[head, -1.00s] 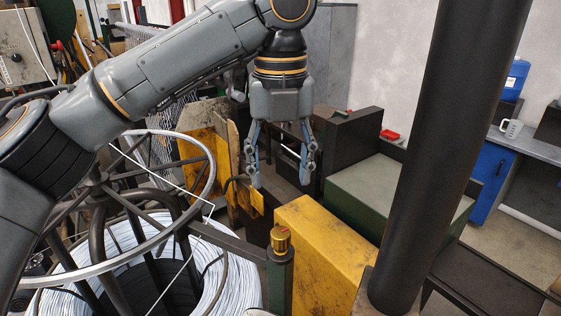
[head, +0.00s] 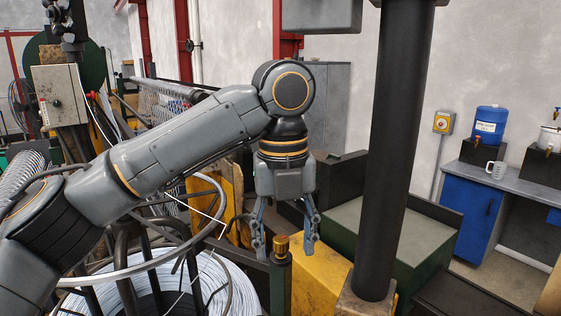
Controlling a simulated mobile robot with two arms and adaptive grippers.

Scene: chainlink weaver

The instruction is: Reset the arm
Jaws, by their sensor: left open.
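My left gripper (head: 283,245) hangs down at the end of my left arm, near the middle of the head view. Its two fingers are spread and nothing is between them. It appears in front of the yellow machine block (head: 318,280) and close to the brass-coloured cap (head: 282,246) on a green post; I cannot tell the exact gap. My right gripper is not in view.
A wire coil (head: 205,285) with a round metal frame stands at lower left. A thick dark column (head: 398,150) rises right of the gripper. Behind it is a green machine box (head: 424,240). A blue cabinet (head: 470,216) with a worktop stands at right.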

